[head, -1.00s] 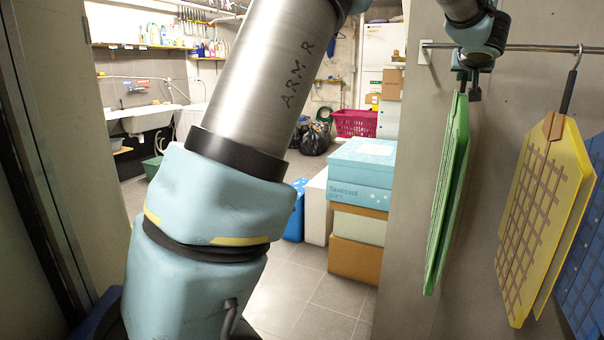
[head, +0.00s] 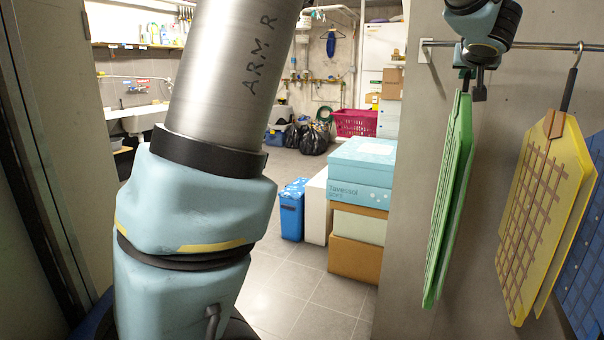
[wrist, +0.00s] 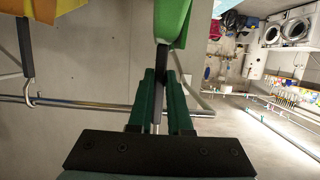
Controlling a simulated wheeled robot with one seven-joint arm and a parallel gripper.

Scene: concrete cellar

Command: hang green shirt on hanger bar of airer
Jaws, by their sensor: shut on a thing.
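The green shirt (head: 450,200) hangs upright from my gripper (head: 470,90), apart from the wall, left of a yellow checked shirt. In the wrist view, my gripper (wrist: 160,100) is shut on the dark neck of its hanger (wrist: 161,60), with the green shirt (wrist: 173,20) beyond the fingertips. The metal hanger bar (head: 540,47) runs along the wall from a bracket at its left end. In the wrist view the bar (wrist: 70,104) passes behind my fingers. My wrist and fingers hide the hanger's hook, so I cannot tell whether it touches the bar.
The yellow checked shirt (head: 545,200) hangs from the bar by its hook, with a blue shirt (head: 583,250) right of it. Bare wall lies between green and yellow shirts. Stacked boxes (head: 360,165) stand left of the wall, with open floor (head: 300,290) before them.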

